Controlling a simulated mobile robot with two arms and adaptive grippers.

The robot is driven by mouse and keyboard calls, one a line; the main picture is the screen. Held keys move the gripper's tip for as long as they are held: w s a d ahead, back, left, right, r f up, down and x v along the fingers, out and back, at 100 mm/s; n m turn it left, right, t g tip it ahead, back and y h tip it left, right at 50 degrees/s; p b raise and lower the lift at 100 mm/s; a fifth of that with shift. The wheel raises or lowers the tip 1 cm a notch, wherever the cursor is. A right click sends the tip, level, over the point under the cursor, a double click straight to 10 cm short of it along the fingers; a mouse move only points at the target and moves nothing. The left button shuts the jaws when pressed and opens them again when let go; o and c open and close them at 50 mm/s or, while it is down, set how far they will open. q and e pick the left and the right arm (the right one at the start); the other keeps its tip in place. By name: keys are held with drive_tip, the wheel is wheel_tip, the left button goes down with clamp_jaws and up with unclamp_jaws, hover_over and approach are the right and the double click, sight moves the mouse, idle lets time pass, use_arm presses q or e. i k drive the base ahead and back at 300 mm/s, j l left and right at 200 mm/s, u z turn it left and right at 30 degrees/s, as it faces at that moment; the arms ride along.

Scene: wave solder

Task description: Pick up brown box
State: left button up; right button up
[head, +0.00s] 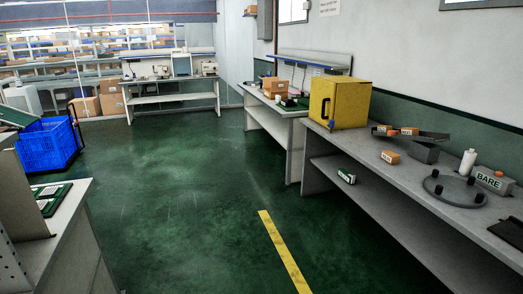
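No gripper of mine shows in the head view. Several brown boxes are in sight. Brown cardboard boxes (87,107) stand on the floor at the back left, below the shelves. Small brown boxes (273,86) sit on the middle workbench. A small orange-brown box (390,157) with a white label lies on the near right bench (345,141). More small orange-brown pieces (409,131) sit by a dark curved object behind it. I cannot tell which one is the task's brown box.
A yellow cabinet (345,103), a dark ring with pegs (455,189), a white bottle (467,163) and a grey block marked BARE (492,180) stand on the right bench. A blue crate (46,145) and another table (70,230) are at left.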

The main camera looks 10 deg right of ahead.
sight(380, 129)
drive_tip(key=i+u, duration=0.3)
drive_tip(key=i, duration=1.9)
drive_tip(key=i+z, duration=0.85)
drive_tip(key=i+j+z, duration=0.25)
drive_tip(key=z, duration=0.15)
drive_tip(key=i+j+z, duration=0.4)
drive_tip(key=k+l, duration=0.05)
drive_tip(key=k, duration=0.05)
